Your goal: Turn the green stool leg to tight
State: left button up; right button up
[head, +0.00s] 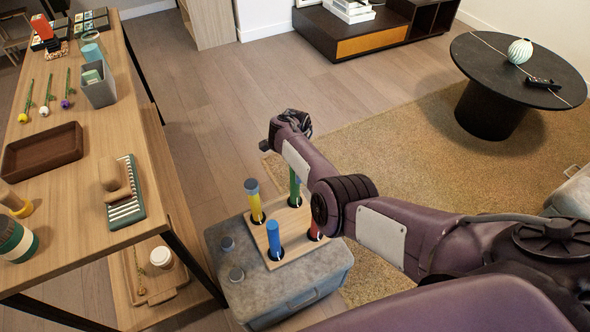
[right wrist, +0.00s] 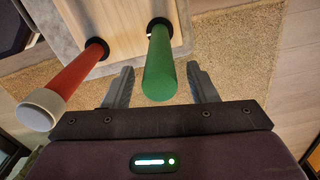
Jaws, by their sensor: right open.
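The green stool leg (head: 295,188) stands upright at the far right corner of the wooden stool seat (head: 261,236). My right arm hides part of it in the head view. In the right wrist view the green leg (right wrist: 159,65) lies between the open fingers of my right gripper (right wrist: 160,85), with a gap on each side. The yellow leg (head: 254,202), blue leg (head: 273,240) and red leg (head: 315,231) stand at the other corners. The red leg with a pale end also shows in the right wrist view (right wrist: 75,79). My left gripper is not in view.
The seat lies on a grey box (head: 300,287) with small round knobs at its left. A wooden table (head: 75,187) with trays and tools stands at the left. A black round table (head: 520,70) stands on the rug (head: 420,150) at the right.

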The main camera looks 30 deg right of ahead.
notch_tip(320, 180, up, 6)
jog(key=shift+p, duration=1.05)
jog(key=shift+r, duration=0.35)
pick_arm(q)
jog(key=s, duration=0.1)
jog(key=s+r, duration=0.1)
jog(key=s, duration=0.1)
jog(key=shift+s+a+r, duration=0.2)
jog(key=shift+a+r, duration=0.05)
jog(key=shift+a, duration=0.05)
